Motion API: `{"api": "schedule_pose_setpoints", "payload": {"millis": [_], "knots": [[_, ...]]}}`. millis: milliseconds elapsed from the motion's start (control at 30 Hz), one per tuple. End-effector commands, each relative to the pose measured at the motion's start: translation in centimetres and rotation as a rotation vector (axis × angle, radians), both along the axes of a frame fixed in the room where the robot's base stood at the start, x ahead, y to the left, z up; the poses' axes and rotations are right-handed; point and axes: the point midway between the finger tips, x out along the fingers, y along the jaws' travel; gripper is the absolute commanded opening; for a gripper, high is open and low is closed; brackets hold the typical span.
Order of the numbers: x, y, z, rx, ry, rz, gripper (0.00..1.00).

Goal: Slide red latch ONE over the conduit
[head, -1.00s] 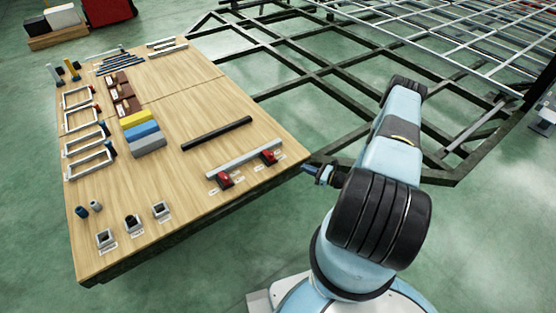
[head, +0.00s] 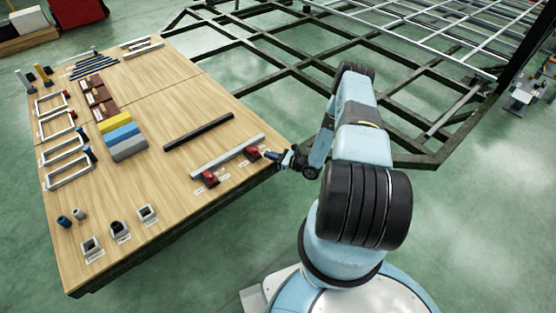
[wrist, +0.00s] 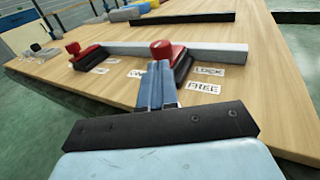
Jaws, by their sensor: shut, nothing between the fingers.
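A light grey conduit (head: 228,156) lies near the right edge of the wooden table; it also shows in the wrist view (wrist: 215,54). Two red latches on dark bases sit along its near side: one by my gripper (head: 252,153), with a round red knob (wrist: 161,49), and a farther one (head: 210,178), at left in the wrist view (wrist: 88,53). I cannot read which latch is ONE. My gripper (head: 273,155) is shut and empty, its blue fingers (wrist: 156,82) pointing at the near latch. The fingers hide part of that latch and a label; contact cannot be told.
LOCK (wrist: 208,71) and FREE (wrist: 203,88) labels lie right of the near latch in the wrist view. A black bar (head: 198,132) lies behind the conduit. Coloured blocks (head: 122,135) and open frames (head: 65,150) stand farther left. A dark steel chassis (head: 270,75) lies beyond the table.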

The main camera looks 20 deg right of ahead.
Motion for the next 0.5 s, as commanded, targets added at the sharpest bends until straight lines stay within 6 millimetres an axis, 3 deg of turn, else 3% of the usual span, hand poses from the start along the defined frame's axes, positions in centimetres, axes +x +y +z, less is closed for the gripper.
{"api": "schedule_pose_setpoints", "payload": {"millis": [200, 500], "knots": [[1.7, 1.8, -0.1, -0.001, 0.000, 0.001, 0.00], [2.3, 2.3, -0.1, -0.001, 0.001, 0.000, 0.00]]}}
